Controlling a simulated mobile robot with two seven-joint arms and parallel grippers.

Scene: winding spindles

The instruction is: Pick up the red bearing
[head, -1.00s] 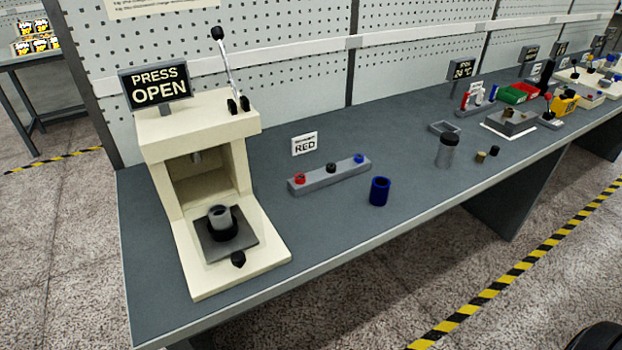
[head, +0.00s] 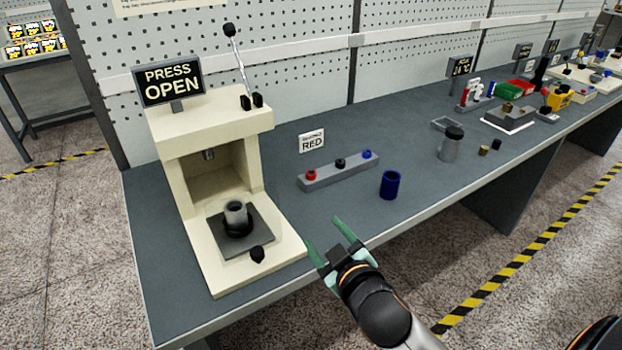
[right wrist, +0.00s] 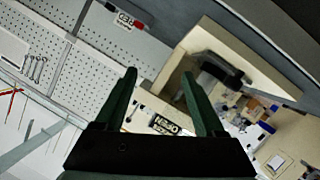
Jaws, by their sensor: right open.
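The red bearing (head: 311,175) sits at the left end of a grey rack (head: 345,174) on the bench, with a black and a blue bearing in the same rack. A sign reading RED (head: 312,141) stands behind it. My right gripper (head: 326,236) is open and empty near the bench's front edge, in front of the rack and apart from the bearing. Its green fingers also show in the right wrist view (right wrist: 159,73), where I cannot clearly make out the red bearing. My left gripper is not in view.
A blue cup (head: 390,185) stands right of the gripper. A grey black-topped canister (head: 450,149) is further right. Bench between is clear.

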